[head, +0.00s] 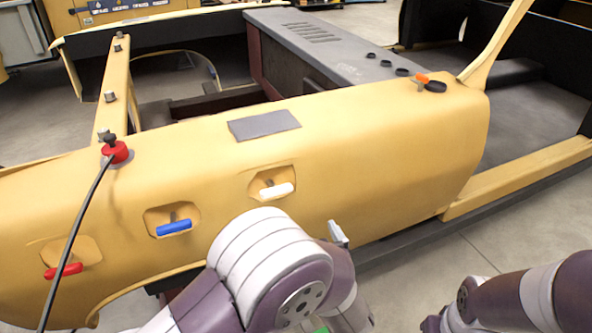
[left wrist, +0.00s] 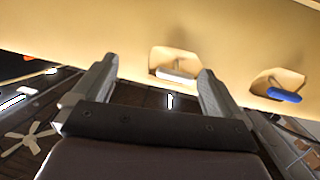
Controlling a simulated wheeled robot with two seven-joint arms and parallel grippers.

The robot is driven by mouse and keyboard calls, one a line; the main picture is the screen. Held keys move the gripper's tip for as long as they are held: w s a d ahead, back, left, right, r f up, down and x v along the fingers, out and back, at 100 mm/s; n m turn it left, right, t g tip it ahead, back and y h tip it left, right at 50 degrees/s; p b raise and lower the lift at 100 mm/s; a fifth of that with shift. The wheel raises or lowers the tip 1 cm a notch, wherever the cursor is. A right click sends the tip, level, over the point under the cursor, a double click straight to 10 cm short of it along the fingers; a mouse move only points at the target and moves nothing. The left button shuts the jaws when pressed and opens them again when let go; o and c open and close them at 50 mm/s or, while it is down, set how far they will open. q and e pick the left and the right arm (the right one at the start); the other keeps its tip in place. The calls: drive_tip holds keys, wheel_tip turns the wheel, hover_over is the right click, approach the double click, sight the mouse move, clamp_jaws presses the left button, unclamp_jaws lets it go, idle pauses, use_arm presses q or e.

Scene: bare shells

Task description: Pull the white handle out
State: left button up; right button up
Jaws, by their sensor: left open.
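The white handle (head: 276,190) sits in a recess in the yellow shell, to the right of the blue handle (head: 174,227) and the red handle (head: 63,271). My left gripper (head: 338,234) is mostly hidden behind its own arm in the head view, below and right of the white handle. In the left wrist view the left gripper (left wrist: 157,68) is open and empty. There the white handle (left wrist: 176,75) shows beyond and between its fingers, nearer the right one. The blue handle (left wrist: 284,95) is further right. My right gripper is not in view.
The yellow shell (head: 370,150) spans the picture in front of me. A red knob (head: 115,152) with a black cable stands on its top left. An orange-tipped lever (head: 421,79) is at its top right. Grey floor (head: 495,240) is clear at the right.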

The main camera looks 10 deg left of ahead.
sight(277, 193)
use_arm(q)
drive_tip(key=a+r+n+y, duration=0.1)
drive_tip(key=a+r+y, duration=0.2)
drive_tip(key=a+r, duration=0.1)
drive_tip(key=shift+t, duration=0.3)
drive_tip(key=x, duration=1)
drive_tip(key=shift+w+d, duration=0.1)
drive_tip(key=shift+d, duration=0.1)
drive_tip(key=shift+w+a, duration=0.3)
drive_tip(key=shift+w, duration=0.3)
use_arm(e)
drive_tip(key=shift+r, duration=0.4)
